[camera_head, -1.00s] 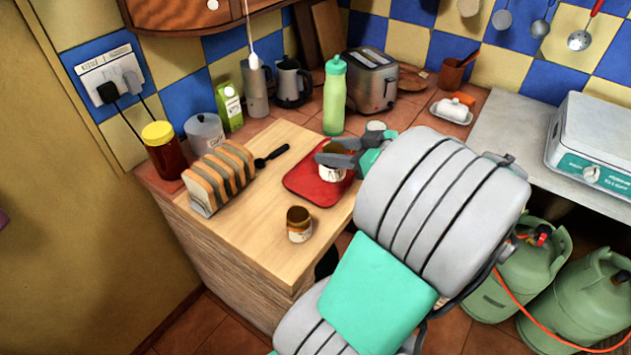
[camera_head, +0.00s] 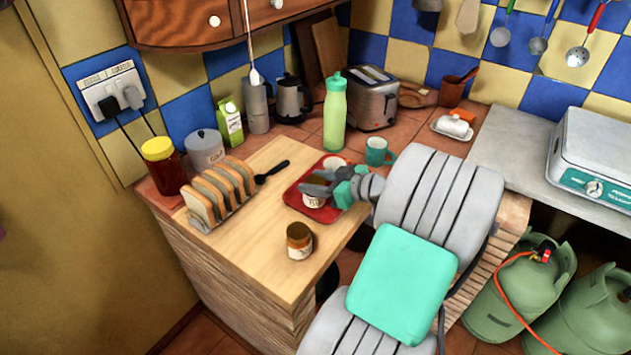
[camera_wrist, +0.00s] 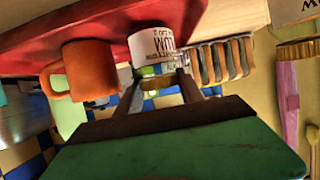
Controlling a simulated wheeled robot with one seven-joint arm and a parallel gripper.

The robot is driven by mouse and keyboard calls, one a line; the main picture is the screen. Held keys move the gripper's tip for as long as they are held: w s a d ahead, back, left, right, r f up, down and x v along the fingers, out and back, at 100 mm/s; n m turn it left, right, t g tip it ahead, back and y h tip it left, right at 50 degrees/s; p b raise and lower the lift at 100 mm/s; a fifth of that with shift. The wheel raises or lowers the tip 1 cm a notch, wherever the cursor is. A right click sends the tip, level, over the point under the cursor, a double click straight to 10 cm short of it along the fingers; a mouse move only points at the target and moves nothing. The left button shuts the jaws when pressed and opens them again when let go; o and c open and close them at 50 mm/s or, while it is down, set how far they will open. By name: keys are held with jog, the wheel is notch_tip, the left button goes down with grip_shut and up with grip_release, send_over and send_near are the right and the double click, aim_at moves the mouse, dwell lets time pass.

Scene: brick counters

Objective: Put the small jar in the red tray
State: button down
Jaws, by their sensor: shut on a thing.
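My gripper (camera_head: 318,189) is shut on a small jar (camera_head: 313,201) with a pale label. In the head view the jar is at the red tray (camera_head: 298,204), within its outline; I cannot tell whether its base touches the tray. The wrist view shows the jar's printed white label (camera_wrist: 152,45) between the fingers, with the red tray (camera_wrist: 70,32) behind it. My fingers hide the jar's top in the head view. Another jar (camera_head: 299,241) with a brown lid stands upright on the wooden counter, in front of the tray.
A mug (camera_head: 335,162) stands at the tray's back; it looks orange in the wrist view (camera_wrist: 88,72). A teal mug (camera_head: 378,151) and a green bottle (camera_head: 335,115) are behind. Sliced bread in a rack (camera_head: 218,192) stands left. The wooden counter's front is mostly clear.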

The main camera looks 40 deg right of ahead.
jog(key=c, duration=0.7)
grip_release()
jog(key=shift+r+p, duration=0.25)
jog(key=shift+p, duration=0.15)
jog(key=v, duration=1.2)
jog(key=shift+f+p, duration=0.15)
jog(key=shift+p, duration=0.2)
